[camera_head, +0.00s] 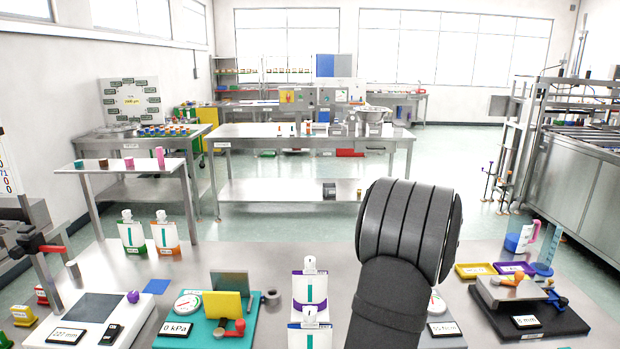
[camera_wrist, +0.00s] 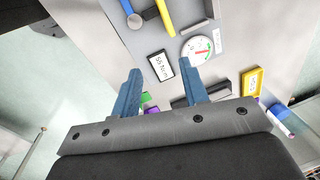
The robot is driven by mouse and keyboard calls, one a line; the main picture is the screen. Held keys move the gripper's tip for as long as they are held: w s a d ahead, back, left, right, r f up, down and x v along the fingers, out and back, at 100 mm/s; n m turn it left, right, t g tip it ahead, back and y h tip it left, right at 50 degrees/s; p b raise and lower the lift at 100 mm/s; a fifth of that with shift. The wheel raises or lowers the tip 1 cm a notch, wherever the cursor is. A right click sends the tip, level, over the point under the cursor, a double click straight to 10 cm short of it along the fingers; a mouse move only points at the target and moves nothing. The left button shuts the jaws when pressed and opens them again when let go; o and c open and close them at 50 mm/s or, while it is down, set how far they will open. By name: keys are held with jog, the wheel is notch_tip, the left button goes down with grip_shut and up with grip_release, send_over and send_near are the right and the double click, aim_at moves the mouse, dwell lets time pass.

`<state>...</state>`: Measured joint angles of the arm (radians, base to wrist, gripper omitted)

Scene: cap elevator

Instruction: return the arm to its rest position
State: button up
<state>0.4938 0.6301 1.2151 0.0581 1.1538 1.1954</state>
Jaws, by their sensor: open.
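My gripper (camera_wrist: 163,80) shows in the wrist view as two blue fingers spread wide apart. It is open, with nothing held between the fingers. It points down over the metal bench, with a white display plate (camera_wrist: 160,66) and a round dial gauge (camera_wrist: 197,49) beyond the fingertips. In the head view, a thick dark link of my arm rises at right of centre. The gripper itself is hidden from that view.
The bench holds a teal gauge base (camera_head: 252,334), white bottles (camera_head: 310,287) and a black platform (camera_head: 540,318). A purple tray (camera_head: 512,268) and a yellow tray (camera_head: 474,270) sit at right. My arm hides part of the bench. Bare bench shows behind the bottles.

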jog(key=shift+w, duration=1.85)
